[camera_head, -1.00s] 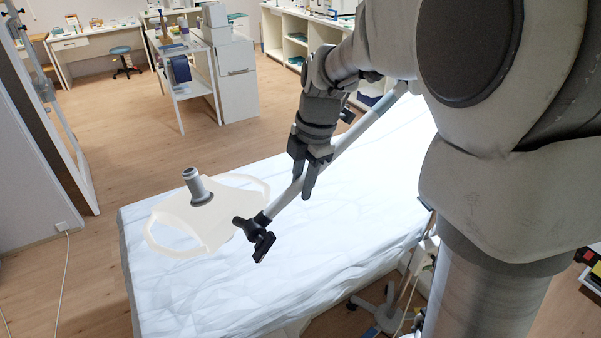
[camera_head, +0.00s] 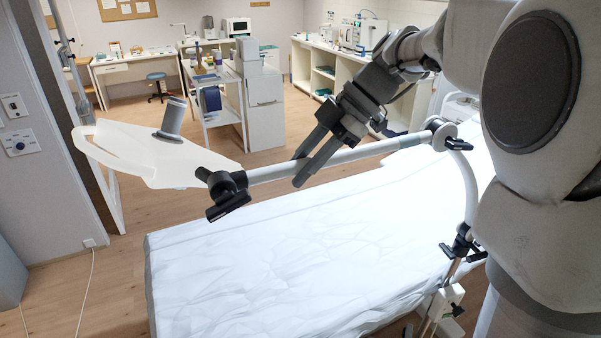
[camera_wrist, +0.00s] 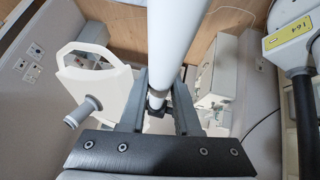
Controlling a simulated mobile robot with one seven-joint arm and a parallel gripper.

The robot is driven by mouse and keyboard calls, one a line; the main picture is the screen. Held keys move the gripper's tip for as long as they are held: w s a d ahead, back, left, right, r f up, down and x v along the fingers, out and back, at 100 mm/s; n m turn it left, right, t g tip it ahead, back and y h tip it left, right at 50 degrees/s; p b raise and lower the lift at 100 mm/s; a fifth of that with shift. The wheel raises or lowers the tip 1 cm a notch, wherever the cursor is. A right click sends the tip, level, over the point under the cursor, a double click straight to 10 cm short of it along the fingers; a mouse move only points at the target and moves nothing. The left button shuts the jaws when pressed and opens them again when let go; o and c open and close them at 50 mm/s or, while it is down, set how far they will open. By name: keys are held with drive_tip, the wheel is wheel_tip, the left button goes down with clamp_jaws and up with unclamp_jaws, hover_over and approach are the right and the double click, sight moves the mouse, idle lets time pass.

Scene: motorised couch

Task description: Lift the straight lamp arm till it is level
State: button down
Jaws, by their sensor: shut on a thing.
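The straight lamp arm (camera_head: 345,157) is a white-grey tube above the couch in the head view. It runs from a black-knobbed joint at the lamp head, up slightly to the right, to a joint (camera_head: 440,133) on the curved post. It is close to level, with the lamp-head end a little lower in the picture. The white lamp head (camera_head: 150,150), with a grey handle on it, hangs at the left end. My gripper (camera_head: 302,172) is shut on the arm near the lamp-head end. In the wrist view the tube (camera_wrist: 172,50) passes between my fingers (camera_wrist: 160,107).
The couch (camera_head: 290,260) with a white cover lies below the arm, with clear space between. A white trolley (camera_head: 215,105) and drawer cabinet stand behind. A wall (camera_head: 30,170) is at the left. The curved post (camera_head: 468,190) rises beside the couch at the right.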

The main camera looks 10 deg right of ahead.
drive_tip(key=shift+r, duration=0.35)
drive_tip(key=c, duration=0.6)
unclamp_jaws()
drive_tip(key=shift+f, duration=0.15)
drive_tip(key=v, duration=1.7)
drive_tip(key=shift+d, duration=0.2)
drive_tip(key=s+a+f+m+t+h+b, duration=0.1)
drive_tip(key=s+f+m+t+h, duration=0.1)
drive_tip(key=s+f+m, duration=0.4)
drive_tip(key=s+a+f+m+t+h+b, duration=0.1)
drive_tip(key=s+f+m+t+h, duration=0.1)
drive_tip(key=s+f+m, duration=0.4)
drive_tip(key=s+a+f+m+t+h+b, duration=0.1)
drive_tip(key=s+f+m+h, duration=0.3)
drive_tip(key=f+m, duration=0.6)
drive_tip(key=shift+s+a+f+t+b, duration=0.25)
drive_tip(key=shift+s+a+f, duration=0.1)
drive_tip(key=shift+s, duration=0.2)
drive_tip(key=shift+s+a+f+t+b, duration=0.2)
drive_tip(key=shift+s+f+b, duration=0.1)
drive_tip(key=shift+s, duration=0.3)
